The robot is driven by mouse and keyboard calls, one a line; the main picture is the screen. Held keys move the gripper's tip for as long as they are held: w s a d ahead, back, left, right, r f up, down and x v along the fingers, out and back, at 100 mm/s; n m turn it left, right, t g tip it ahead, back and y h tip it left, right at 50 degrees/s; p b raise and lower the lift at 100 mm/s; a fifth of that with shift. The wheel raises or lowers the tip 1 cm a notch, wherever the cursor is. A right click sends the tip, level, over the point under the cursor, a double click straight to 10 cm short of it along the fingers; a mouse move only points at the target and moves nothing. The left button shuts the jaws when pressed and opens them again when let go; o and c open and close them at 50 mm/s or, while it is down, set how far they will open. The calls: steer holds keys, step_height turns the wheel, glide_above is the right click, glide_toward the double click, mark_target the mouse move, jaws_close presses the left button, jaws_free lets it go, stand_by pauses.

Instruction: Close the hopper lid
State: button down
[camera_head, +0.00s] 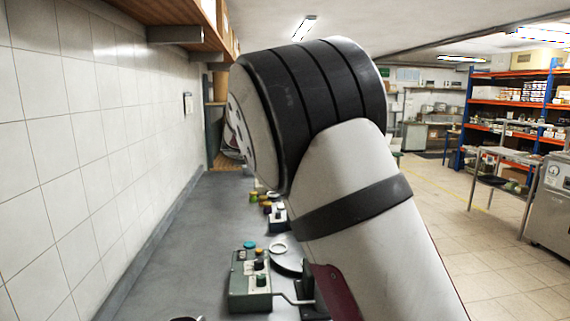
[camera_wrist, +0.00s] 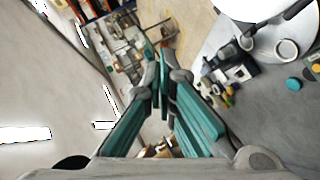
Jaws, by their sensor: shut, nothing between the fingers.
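My gripper (camera_wrist: 163,60) shows in the wrist view with its teal fingers together at the tips and nothing between them. It is apart from the counter things at the upper right of that view. In the head view my arm fills the middle and hides my gripper. I cannot make out the hopper or its lid for certain. A dark red panel (camera_head: 337,292) and a black part (camera_head: 307,288) show at the lower edge of my arm, mostly hidden.
A green box with knobs (camera_head: 250,279) stands on the grey counter (camera_head: 185,240), with small coloured jars (camera_head: 266,201) farther back. A tiled wall (camera_head: 90,130) bounds the left and a wooden shelf (camera_head: 165,18) hangs above. The floor at right is open before a metal table (camera_head: 505,160).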

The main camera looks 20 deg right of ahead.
steer(key=d+f+m+y, duration=0.1)
steer(key=d+f+y, duration=0.1)
steer(key=d, duration=0.2)
steer(key=s+d+f+m+y, duration=0.1)
steer(key=d+f+m+y, duration=0.1)
steer(key=d+y, duration=0.1)
steer(key=s+d+f+m+y, duration=0.1)
steer(key=d+f+y, duration=0.1)
steer(key=d, duration=0.3)
steer(key=shift+s+y, duration=0.2)
steer(key=shift+y, duration=0.3)
steer(key=shift+s+d+f+m+y, duration=0.1)
steer(key=shift+d+f+m+y, duration=0.3)
steer(key=shift+f, duration=0.1)
steer(key=shift+d+f, duration=0.3)
steer(key=shift+f, duration=0.6)
step_height(320, 180, up, 5)
steer(key=shift+s+p, duration=0.15)
steer(key=shift+p, duration=0.65)
steer(key=b+v, duration=0.1)
steer(key=v, duration=0.8)
steer(key=shift+s+d+f, duration=0.2)
steer(key=shift+s+d, duration=0.1)
